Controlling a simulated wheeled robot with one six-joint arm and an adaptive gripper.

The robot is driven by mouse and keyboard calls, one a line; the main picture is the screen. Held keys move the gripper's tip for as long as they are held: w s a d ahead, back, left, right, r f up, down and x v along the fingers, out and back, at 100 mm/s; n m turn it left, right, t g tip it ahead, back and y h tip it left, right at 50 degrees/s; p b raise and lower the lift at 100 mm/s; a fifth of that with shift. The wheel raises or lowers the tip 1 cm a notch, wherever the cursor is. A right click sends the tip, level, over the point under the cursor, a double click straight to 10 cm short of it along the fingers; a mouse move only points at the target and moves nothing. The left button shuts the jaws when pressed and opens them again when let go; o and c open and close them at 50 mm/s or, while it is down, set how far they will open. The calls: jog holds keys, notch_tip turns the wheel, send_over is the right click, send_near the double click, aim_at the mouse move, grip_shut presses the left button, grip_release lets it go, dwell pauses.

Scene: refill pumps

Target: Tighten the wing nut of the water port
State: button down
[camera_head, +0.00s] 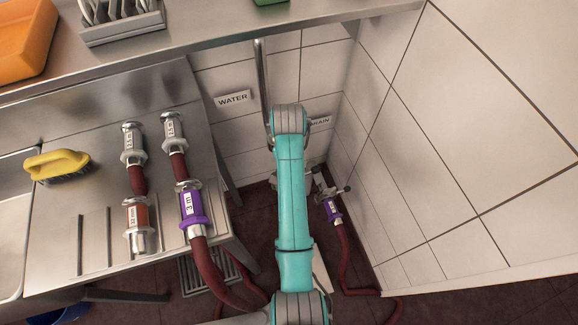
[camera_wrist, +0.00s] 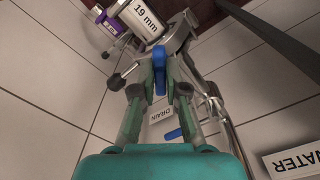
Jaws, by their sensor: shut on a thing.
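Just beyond the fingers is a silver coupling marked 19 mm (camera_wrist: 146,20). A blue lever (camera_wrist: 159,68) shows between the fingers. The fingertips' exact contact with the nut is partly hidden. In the head view, my teal arm covers the water port and gripper; the WATER sign (camera_head: 233,99) is on the wall to its left. The sign also shows in the wrist view (camera_wrist: 293,162).
A purple coupling (camera_head: 333,208) on a red hose sits at the DRAIN (camera_head: 320,121) side, close to the right wall. Several hose ends lie on the steel counter (camera_head: 90,245) at left, with a yellow brush (camera_head: 57,164). A steel shelf (camera_head: 215,42) crosses above.

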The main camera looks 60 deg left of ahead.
jog(key=m, duration=0.3)
jog(key=shift+m, duration=2.3)
jog(key=c, duration=1.2)
grip_release()
